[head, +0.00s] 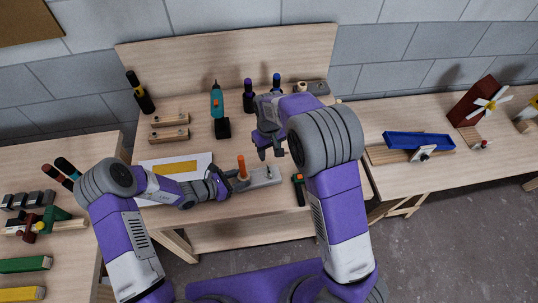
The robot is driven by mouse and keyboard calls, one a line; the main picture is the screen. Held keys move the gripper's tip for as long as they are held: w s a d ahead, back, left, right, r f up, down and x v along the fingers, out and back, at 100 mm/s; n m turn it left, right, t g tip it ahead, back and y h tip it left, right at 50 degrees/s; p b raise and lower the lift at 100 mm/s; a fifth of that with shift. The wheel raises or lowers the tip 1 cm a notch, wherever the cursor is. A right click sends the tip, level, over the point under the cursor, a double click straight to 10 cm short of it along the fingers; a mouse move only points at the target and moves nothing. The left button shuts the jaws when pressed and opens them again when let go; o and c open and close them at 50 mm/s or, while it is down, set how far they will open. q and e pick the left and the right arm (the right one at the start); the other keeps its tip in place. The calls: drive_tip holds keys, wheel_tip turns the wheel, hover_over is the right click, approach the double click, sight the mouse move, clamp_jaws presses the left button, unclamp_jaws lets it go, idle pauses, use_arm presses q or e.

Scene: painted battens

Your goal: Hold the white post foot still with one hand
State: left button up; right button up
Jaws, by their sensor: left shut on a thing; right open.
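A pale grey-white foot (264,178) lies flat near the front of the middle bench, with an orange post (242,168) upright at its left part. My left gripper (226,183) reaches in from the left, low over the bench, and is shut at the foot's left end. Its fingers partly hide that end, so the exact contact is hard to see. My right gripper (271,154) hangs above and behind the foot, fingers pointing down, open and empty, apart from the foot.
A green and dark tool (298,190) lies right of the foot. A white sheet with a yellow strip (176,168) lies behind my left forearm. A teal drill (217,103) and wooden blocks (168,120) stand further back. A blue tray (420,141) is on the right bench.

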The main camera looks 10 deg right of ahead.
idle(0.3)
use_arm(q)
drive_tip(key=o, duration=1.3)
drive_tip(key=v, duration=1.2)
